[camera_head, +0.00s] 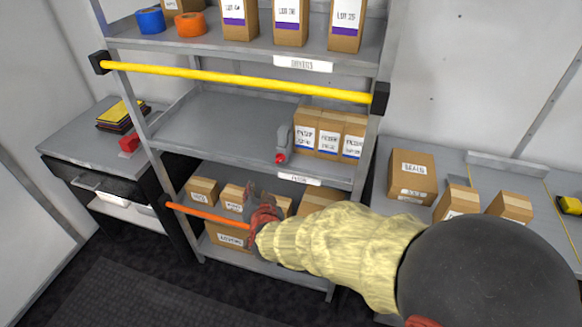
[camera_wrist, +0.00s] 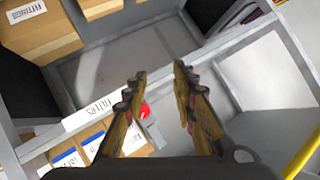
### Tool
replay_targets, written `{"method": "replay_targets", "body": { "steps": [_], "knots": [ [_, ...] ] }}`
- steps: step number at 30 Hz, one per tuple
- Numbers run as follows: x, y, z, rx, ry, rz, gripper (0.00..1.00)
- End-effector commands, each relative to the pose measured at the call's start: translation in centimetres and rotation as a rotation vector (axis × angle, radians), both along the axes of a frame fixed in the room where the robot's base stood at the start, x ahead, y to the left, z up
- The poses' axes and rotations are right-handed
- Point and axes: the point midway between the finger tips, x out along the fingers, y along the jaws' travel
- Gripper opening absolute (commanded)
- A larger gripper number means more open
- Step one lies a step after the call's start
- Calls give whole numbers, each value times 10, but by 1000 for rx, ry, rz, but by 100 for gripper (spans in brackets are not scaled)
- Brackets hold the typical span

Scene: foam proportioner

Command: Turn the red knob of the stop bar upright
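A red knob (camera_head: 281,158) shows at the low front end of a grey upright piece (camera_head: 284,138), just left of a row of boxes on the middle shelf. I take these to be the knob and stop bar; the knob's exact angle is too small to tell. In the wrist view the red knob (camera_wrist: 144,111) shows close beside the left finger, with the grey piece (camera_wrist: 155,132) below it. My gripper (camera_wrist: 157,74) is open, with nothing between its fingers. In the head view my gripper (camera_head: 250,206) is below and left of the knob, in front of the lower shelf.
A yellow bar (camera_head: 235,80) crosses the rack above the middle shelf (camera_head: 215,125). An orange bar (camera_head: 207,214) crosses below, running behind my gripper. Labelled boxes (camera_head: 329,133) stand right of the knob. More boxes fill the lower shelf. The middle shelf's left part is clear.

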Motion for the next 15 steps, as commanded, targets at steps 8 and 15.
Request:
{"method": "replay_targets", "body": {
  "steps": [8, 15],
  "knots": [
    [22, -60, 47, 227, -183, -329, 27],
    [42, -62, 40, 252, -184, -339, 27]
  ]
}}
